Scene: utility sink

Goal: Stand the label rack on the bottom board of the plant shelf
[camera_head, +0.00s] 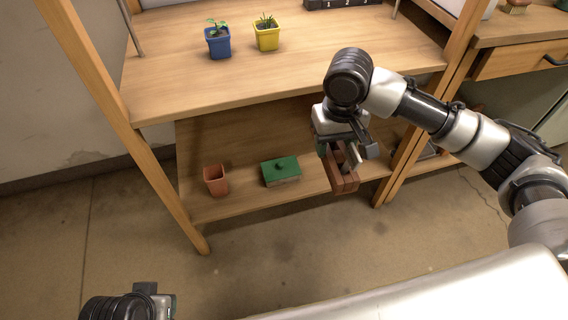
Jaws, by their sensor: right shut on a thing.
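The plant shelf (155,104) is a light wooden frame with an upper board and a bottom board (235,205). The label rack (343,182) is a small reddish-brown slotted wooden block at the front edge of the bottom board, toward the right. My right gripper (347,158) points down and is shut on it. I cannot tell whether the rack touches the board or hangs just above or in front of it. My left gripper (145,289) shows only partly at the lower left, away from the shelf, and its jaws cannot be made out.
A terracotta pot (215,181) and a green-lidded box (281,171) stand on the bottom board left of the rack. The upper board holds a blue pot (218,43) and a yellow pot (267,35). A wooden cabinet (520,55) stands at the right.

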